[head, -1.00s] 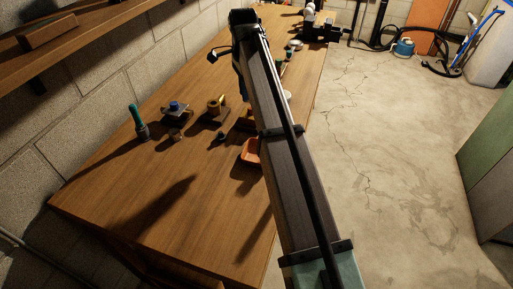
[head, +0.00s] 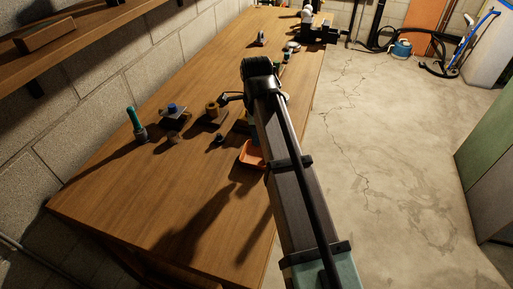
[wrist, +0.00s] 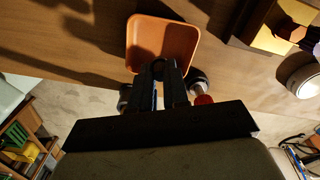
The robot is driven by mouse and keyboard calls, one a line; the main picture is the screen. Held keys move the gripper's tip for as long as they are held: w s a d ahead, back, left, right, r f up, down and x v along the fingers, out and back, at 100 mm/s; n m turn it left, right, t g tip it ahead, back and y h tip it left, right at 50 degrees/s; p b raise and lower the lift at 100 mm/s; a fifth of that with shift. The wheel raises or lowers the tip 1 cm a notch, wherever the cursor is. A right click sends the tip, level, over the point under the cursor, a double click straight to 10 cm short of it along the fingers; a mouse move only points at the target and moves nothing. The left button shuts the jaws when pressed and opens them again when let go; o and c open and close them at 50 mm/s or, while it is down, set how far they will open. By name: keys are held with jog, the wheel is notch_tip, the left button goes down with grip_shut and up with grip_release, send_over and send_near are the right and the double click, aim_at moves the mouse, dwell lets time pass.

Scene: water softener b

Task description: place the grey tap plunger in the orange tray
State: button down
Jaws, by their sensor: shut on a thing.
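The orange tray (head: 252,153) sits on the bench near its right edge, partly hidden by my arm in the head view. In the wrist view the tray (wrist: 160,38) lies just beyond my fingertips and looks empty apart from shadow. My gripper (wrist: 160,70) is shut on a small dark grey piece (wrist: 158,67), apparently the grey tap plunger, at the tray's near edge in the picture. The fingers hide most of it, and I cannot tell its height above the tray. In the head view my arm hides the fingertips and the held piece.
A teal-handled tool (head: 135,122), a blue-topped item (head: 172,108), a brown roll (head: 212,108) and a small dark piece (head: 219,139) stand left of the tray. A white round thing (wrist: 301,75) is at right in the wrist view. The near bench is clear.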

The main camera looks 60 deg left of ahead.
jog(key=shift+f, duration=2.8)
jog(key=shift+f, duration=0.1)
jog(key=c, duration=1.1)
grip_release()
notch_tip(320, 180, up, 12)
jog(key=shift+r, duration=0.15)
